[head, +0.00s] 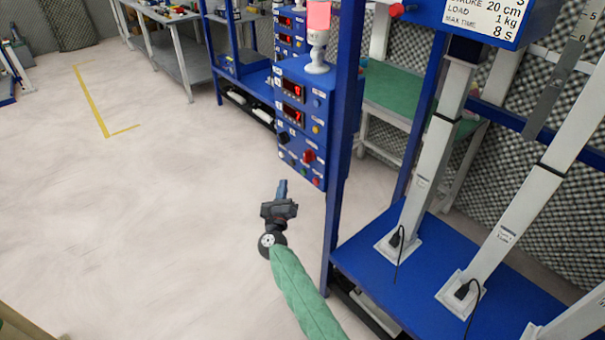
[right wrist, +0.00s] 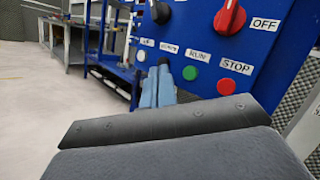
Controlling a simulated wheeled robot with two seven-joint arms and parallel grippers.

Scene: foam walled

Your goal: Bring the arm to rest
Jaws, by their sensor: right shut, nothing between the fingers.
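My right arm, in a green sleeve, reaches up from the bottom of the head view. Its gripper (head: 282,187) is shut and empty, in front of and to the left of the blue control box (head: 304,110). In the right wrist view the two blue fingers (right wrist: 158,82) lie together, and the box's panel (right wrist: 205,45) fills the upper right. I cannot tell whether the fingertips touch the panel. My left gripper is not in view.
A blue frame post (head: 345,110) stands right of the box. A blue platform (head: 400,275) with white columns and cables is at lower right. Grey tables (head: 185,55) stand at the back. The pale floor (head: 130,200) on the left is clear.

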